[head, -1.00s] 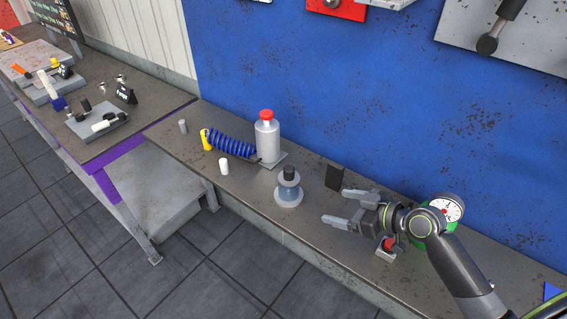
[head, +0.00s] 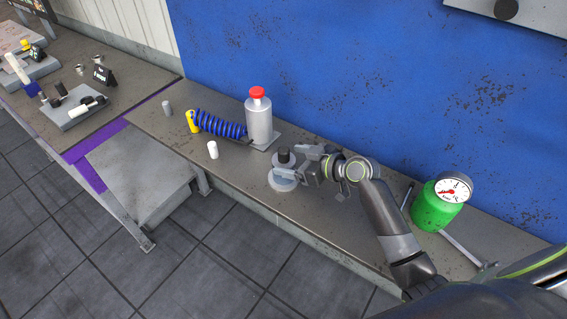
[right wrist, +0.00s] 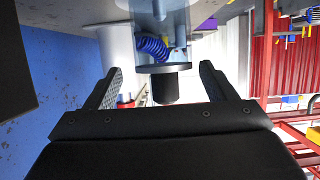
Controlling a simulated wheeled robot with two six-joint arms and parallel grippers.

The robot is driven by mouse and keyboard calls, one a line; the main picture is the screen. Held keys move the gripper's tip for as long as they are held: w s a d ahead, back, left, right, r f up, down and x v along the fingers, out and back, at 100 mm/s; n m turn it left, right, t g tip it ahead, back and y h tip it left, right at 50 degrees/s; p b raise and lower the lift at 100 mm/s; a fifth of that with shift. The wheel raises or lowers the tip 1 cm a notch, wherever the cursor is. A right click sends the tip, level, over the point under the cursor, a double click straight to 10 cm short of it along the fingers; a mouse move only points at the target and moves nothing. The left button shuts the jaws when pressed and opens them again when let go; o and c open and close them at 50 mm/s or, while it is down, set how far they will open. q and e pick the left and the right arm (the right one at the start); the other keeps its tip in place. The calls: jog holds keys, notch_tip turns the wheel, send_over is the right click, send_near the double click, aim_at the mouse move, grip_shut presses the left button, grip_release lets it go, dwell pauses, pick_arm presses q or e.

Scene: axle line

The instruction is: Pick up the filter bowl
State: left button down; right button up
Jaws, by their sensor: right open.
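The filter bowl (head: 282,184) is a clear, bluish bowl with a black top and a wide pale base. It stands upright on the narrow bench. My right gripper (head: 296,163) is open at the bowl, with one finger on its far side and one on its near side. In the right wrist view the picture is upside down; the black knob (right wrist: 165,90) of the bowl shows between the two fingers of the right gripper (right wrist: 160,74), with a visible gap on each side. Part of the bowl is hidden by the fingers. My left gripper is not in view.
Behind the bowl stands a grey bottle with a red cap (head: 258,118). A blue coiled hose (head: 220,125) with a yellow end and a white cylinder (head: 212,150) lie left of it. A green gauge unit (head: 436,205) stands to the right. The blue wall (head: 330,70) borders the bench.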

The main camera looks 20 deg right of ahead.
aim_at(279, 160)
jog(key=shift+w+a+f, duration=0.15)
jog(key=shift+a+f, duration=0.05)
jog(key=shift+a, duration=0.05)
jog(key=b+x, duration=0.1)
jog(key=x, duration=0.2)
jog(key=shift+w+a+f+b, duration=0.1)
jog(key=shift+a+f+b, duration=0.15)
jog(key=shift+f+b, duration=0.1)
jog(key=shift+w+a, duration=0.3)
jog(key=shift+w, duration=0.1)
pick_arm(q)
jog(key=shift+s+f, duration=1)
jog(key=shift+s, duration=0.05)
pick_arm(e)
jog(key=shift+s, duration=0.1)
jog(key=shift+d, duration=0.1)
jog(key=shift+c, duration=1)
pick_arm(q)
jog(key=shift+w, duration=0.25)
pick_arm(e)
jog(key=c, duration=0.8)
